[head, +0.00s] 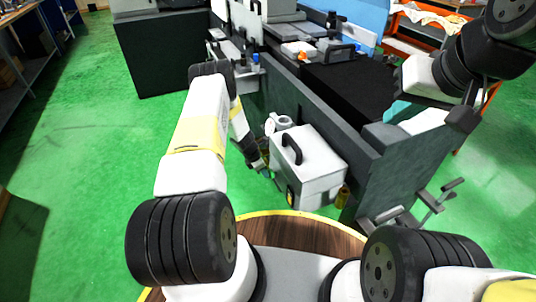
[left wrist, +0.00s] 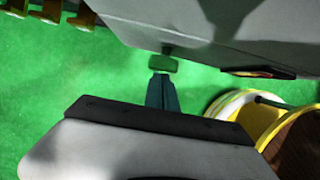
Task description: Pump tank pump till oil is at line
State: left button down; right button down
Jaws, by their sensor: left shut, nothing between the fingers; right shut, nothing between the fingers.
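The tank (head: 308,160) is a light grey box with a black handle on top, low beside the machine; its side also fills the top of the left wrist view (left wrist: 215,35). A small green knob (left wrist: 163,65) on a short dark stem sticks out from the tank's side; I take it for the pump. My left gripper (head: 266,172) is low at the tank's left side. Its teal fingers (left wrist: 162,92) are shut and empty, tips at or just short of the knob; contact is unclear. My right gripper (head: 394,113) is shut and empty over the machine. No oil line is readable.
The dark machine body (head: 360,165) stands behind and right of the tank. Yellow fittings (left wrist: 45,12) show at the upper left of the left wrist view. Grey handles (head: 425,205) stick out at the right. Green floor (head: 85,165) is free at the left.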

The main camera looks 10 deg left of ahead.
pick_arm(q)
jog(key=shift+d, duration=0.2)
jog(key=s+a+r, duration=0.4)
jog(key=a+r, duration=0.2)
jog(key=r, duration=0.3)
jog(key=shift+s+a+r, duration=0.15)
jog(key=shift+s+a, duration=0.05)
jog(key=shift+a, duration=0.2)
dwell(0.5)
jog(key=d+r+m+t, duration=0.15)
jog(key=r+m, duration=0.25)
jog(key=r, duration=0.8)
jog(key=d+r+m, duration=0.3)
jog(key=r+m, duration=0.1)
jog(key=r, duration=0.9)
jog(key=s+d+r+m, duration=0.3)
jog(key=s+r+m, duration=0.55)
jog(key=r, duration=0.65)
jog(key=s+r+m+t, duration=0.1)
jog(key=s+r+m, duration=0.3)
jog(key=s, duration=0.7)
jog(key=s+d+r+m+t+y, duration=0.1)
jog(key=s+r+m, duration=0.4)
jog(key=s, duration=0.7)
